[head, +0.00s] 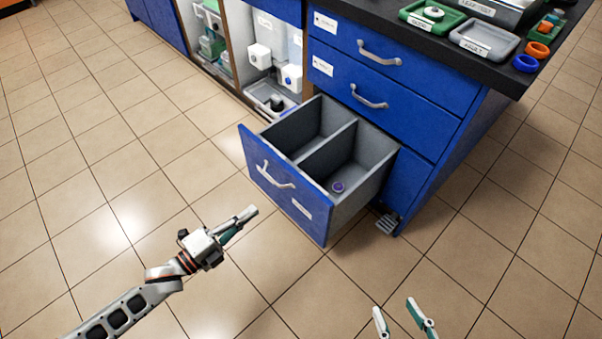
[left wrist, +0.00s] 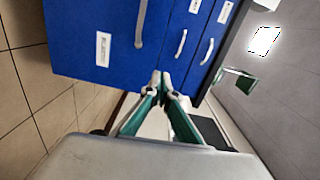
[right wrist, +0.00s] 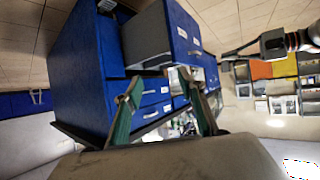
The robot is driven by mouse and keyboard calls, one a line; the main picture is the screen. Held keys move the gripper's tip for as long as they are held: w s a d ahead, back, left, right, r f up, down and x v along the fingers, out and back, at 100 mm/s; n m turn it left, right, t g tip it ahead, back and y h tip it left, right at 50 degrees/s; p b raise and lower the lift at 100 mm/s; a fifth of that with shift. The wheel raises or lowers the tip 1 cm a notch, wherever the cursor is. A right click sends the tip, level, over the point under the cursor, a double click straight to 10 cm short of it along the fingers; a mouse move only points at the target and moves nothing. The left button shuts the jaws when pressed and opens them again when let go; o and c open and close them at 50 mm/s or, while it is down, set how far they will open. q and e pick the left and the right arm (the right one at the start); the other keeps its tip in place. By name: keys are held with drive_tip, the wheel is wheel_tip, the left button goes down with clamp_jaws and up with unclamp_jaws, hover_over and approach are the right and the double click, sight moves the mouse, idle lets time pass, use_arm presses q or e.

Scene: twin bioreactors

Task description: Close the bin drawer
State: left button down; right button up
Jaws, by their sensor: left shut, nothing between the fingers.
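The bin drawer (head: 318,207) is pulled out from the blue cabinet near the floor. It has a blue front with a silver handle (head: 275,175) and a grey inside split into two compartments. A small purple round item (head: 338,187) lies in the nearer compartment. My left gripper (head: 253,211) is shut and empty, in front of the drawer front and apart from it in the head view. In the left wrist view the blue front (left wrist: 85,40) fills the upper left beyond the fingertips. My right gripper (head: 397,308) is open and empty, low in the head view, away from the drawer.
Two shut blue drawers (head: 400,55) sit above the open one. The black countertop (head: 430,42) holds trays and coloured rings. An open bay (head: 262,40) with white equipment is left of the drawers. The tiled floor (head: 110,170) in front is clear. A small grey pedal-like part (head: 387,224) sits by the cabinet base.

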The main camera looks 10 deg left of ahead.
use_arm(q)
drive_tip(key=f, duration=0.2)
drive_tip(key=b, duration=0.3)
approach(295, 178)
drive_tip(key=shift+m, duration=0.4)
drive_tip(key=x, duration=0.6)
drive_tip(key=shift+f, duration=0.35)
drive_tip(key=shift+w+d+r, duration=0.1)
drive_tip(key=shift+w, duration=0.15)
drive_tip(key=shift+w+d, duration=0.1)
drive_tip(key=shift+w, duration=0.05)
drive_tip(key=shift+r, duration=0.1)
use_arm(e)
drive_tip(key=shift+w+a+r+m+t+y, duration=0.2)
drive_tip(key=shift+w+a+r, duration=0.25)
drive_tip(key=shift+r, duration=0.1)
drive_tip(key=shift+w+a+r+m+t+y, duration=0.2)
drive_tip(key=shift+w+a+r, duration=0.2)
drive_tip(key=shift+r, duration=0.15)
drive_tip(key=shift+s+f, duration=0.1)
